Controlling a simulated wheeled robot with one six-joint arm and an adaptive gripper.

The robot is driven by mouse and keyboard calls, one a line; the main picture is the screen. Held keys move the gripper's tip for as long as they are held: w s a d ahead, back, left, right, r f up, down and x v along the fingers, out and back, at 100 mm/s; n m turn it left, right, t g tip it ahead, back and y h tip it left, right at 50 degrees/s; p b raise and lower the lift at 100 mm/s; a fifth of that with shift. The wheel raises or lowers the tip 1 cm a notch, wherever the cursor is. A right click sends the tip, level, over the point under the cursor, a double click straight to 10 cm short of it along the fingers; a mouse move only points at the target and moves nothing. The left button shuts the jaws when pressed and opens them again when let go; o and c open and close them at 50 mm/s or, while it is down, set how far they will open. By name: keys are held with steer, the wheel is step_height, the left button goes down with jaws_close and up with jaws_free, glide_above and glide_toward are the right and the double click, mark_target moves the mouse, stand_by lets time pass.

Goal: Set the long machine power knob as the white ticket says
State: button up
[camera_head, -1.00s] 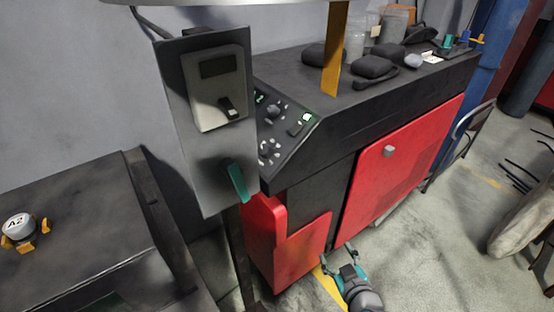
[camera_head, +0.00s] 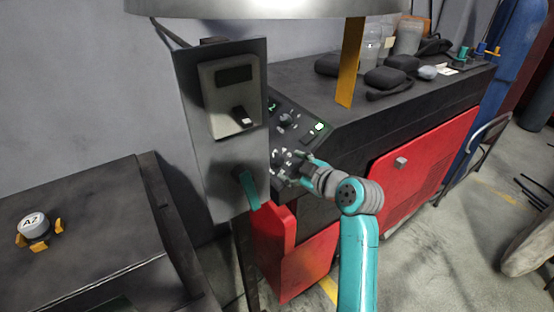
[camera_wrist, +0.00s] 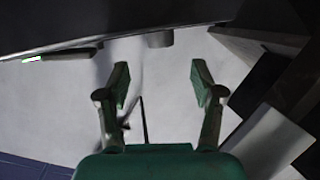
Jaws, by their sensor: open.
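The long machine (camera_head: 400,100) is dark on top with red doors, and its sloped control panel (camera_head: 303,128) faces me. A dark knob (camera_head: 288,119) sits on the upper panel, with pale marks around it. Another knob area (camera_head: 277,160) lower down is partly hidden by my gripper. I cannot tell which is the power knob. My gripper (camera_head: 286,170) is open and empty beside the lower panel.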

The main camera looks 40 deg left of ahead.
mark_target(279, 160)
steer(key=x, duration=0.8)
steer(key=shift+a+f, duration=0.15)
steer(key=shift+a, duration=0.05)
steer(key=c, duration=1.1)
